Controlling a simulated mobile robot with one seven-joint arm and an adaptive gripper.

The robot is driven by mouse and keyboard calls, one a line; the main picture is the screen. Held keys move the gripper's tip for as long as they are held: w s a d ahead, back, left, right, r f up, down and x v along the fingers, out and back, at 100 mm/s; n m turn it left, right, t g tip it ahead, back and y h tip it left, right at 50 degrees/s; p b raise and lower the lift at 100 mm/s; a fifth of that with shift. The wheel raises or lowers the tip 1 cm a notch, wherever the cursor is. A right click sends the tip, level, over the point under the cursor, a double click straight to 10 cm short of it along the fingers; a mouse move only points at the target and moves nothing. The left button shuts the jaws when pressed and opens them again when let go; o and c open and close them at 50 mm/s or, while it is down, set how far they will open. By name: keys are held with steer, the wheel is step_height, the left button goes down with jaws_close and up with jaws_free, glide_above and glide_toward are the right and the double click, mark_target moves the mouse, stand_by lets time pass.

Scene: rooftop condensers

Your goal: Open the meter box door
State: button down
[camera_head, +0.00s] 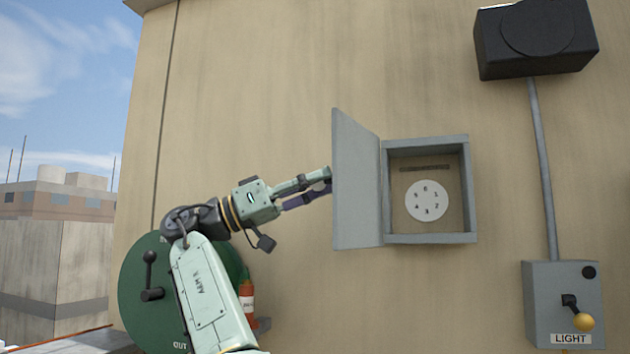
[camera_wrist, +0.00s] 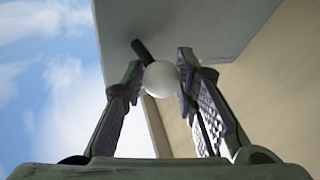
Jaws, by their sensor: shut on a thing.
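The meter box (camera_head: 430,239) is a grey box on the tan wall, with a white numbered dial (camera_head: 426,201) inside. Its grey door (camera_head: 354,190) is hinged on the left and stands swung wide open, out from the wall. My gripper (camera_head: 328,181) is at the door's outer face, left of the box. In the wrist view my gripper (camera_wrist: 163,76) is shut on a white round knob (camera_wrist: 161,78), which has a dark stem reaching the grey door (camera_wrist: 200,30). The knob is hidden in the head view.
A grey light switch box (camera_head: 550,300) with a yellow-knobbed lever is at lower right, its conduit rising to a black lamp (camera_head: 537,38). A green round panel (camera_head: 140,290) with a dark handle and an orange cylinder (camera_head: 247,302) are at lower left.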

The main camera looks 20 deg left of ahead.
steer(key=shift+w+f, duration=0.2)
steer(key=shift+f, duration=0.1)
steer(key=c, duration=1.3)
jaws_free()
steer(key=shift+w+d, duration=0.1)
steer(key=shift+r, duration=0.15)
steer(key=v, duration=0.7)
steer(key=shift+a, duration=0.3)
